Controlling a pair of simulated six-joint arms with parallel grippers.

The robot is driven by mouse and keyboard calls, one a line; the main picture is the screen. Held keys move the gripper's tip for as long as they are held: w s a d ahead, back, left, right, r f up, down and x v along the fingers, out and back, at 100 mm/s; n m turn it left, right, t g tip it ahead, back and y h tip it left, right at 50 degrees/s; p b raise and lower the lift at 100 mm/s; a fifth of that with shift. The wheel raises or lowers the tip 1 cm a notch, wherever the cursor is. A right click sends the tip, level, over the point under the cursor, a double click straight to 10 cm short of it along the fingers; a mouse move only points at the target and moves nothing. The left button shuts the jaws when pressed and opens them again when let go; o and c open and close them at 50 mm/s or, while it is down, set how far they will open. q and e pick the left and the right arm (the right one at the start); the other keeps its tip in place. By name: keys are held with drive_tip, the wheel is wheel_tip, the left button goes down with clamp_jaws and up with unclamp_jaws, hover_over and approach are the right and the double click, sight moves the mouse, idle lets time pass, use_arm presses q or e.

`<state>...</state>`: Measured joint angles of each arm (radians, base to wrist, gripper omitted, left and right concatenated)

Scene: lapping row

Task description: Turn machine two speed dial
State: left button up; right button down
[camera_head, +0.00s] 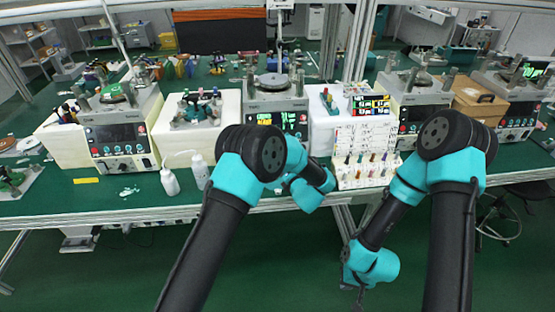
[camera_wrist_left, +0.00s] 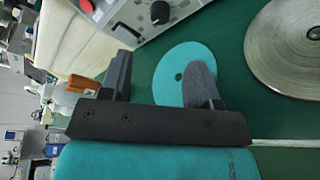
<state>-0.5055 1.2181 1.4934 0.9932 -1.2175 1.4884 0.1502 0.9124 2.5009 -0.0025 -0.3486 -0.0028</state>
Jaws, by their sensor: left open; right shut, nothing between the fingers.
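The second lapping machine from the left (camera_head: 276,97) stands on the green bench with a lit display; my left arm hides its lower front, where a dial might be. In the left wrist view a grey machine panel (camera_wrist_left: 190,22) shows at the top with a black round dial (camera_wrist_left: 160,12) on it. I cannot tell which machine that is. My left gripper (camera_wrist_left: 160,78) is open and empty, its fingers short of the dial. In the head view it is hidden behind my arm. My right gripper (camera_head: 358,293) is shut and empty, low in front of the bench.
In the left wrist view a teal disc (camera_wrist_left: 172,70) and a round grey plate (camera_wrist_left: 292,45) lie by the fingers. Two white bottles (camera_head: 170,181) stand near the bench's front edge. A rack of small coloured items (camera_head: 366,160) stands right of my left wrist.

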use_arm(q)
drive_tip(key=x, duration=1.1)
drive_tip(key=shift+c, duration=0.2)
drive_tip(key=c, duration=0.9)
drive_tip(key=m+y, duration=0.1)
drive_tip(key=m, duration=0.1)
drive_tip(key=shift+f+m+t, duration=0.1)
drive_tip(key=shift+m+t, duration=0.2)
drive_tip(key=shift+f+m+t+y, duration=0.1)
drive_tip(key=shift+m+t+y, duration=0.4)
drive_tip(key=shift+m, duration=1.1)
